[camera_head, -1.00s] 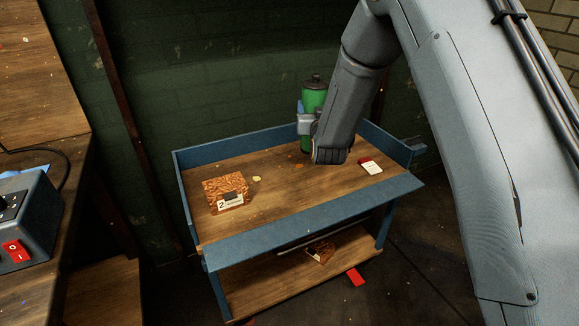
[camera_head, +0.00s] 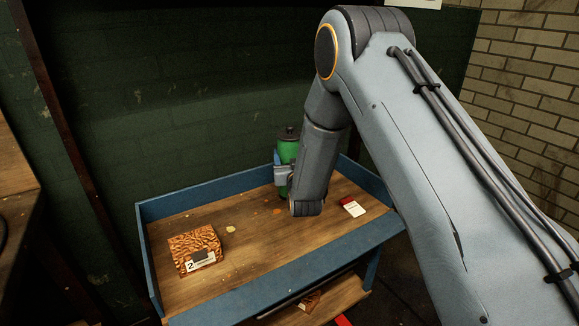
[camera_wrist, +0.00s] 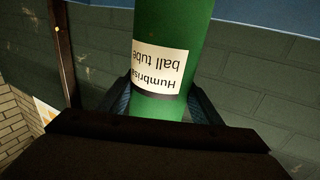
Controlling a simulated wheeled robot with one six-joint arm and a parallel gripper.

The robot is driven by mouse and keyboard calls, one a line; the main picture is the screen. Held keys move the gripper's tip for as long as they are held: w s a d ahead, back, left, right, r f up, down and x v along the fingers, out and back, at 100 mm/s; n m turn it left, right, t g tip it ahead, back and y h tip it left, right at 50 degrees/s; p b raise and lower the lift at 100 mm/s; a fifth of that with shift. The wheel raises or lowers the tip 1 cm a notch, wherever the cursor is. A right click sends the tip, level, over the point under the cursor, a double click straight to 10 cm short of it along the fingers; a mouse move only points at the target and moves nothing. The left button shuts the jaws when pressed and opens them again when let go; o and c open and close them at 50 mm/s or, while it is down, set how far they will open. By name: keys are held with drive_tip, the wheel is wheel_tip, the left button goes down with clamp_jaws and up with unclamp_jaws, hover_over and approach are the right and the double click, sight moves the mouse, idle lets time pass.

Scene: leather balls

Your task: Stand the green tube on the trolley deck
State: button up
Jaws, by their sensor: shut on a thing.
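The green tube (camera_head: 288,150) with a dark cap is upright over the back part of the trolley deck (camera_head: 250,245). My gripper (camera_head: 283,176) is shut around it, and my wrist hides part of its right side. In the wrist view the tube (camera_wrist: 172,30) fills the middle, with its "Humbrise ball tube" label appearing upside down. The gripper's fingers (camera_wrist: 157,98) press on both sides of it. The tube's lower end is mostly hidden, so I cannot tell whether it touches the deck.
A brown patterned box (camera_head: 194,248) marked 2 sits at the deck's left. A red and white card or packet (camera_head: 352,207) lies at the right. Small scraps lie between them. Blue rims edge the deck. A wall (camera_head: 200,110) stands close behind. The deck's middle front is clear.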

drive_tip(key=shift+d+f, duration=0.1)
drive_tip(key=shift+f, duration=1.65)
drive_tip(key=o, duration=1.8)
drive_tip(key=shift+f, duration=0.1)
drive_tip(key=shift+o, duration=0.2)
drive_tip(key=shift+s, duration=0.1)
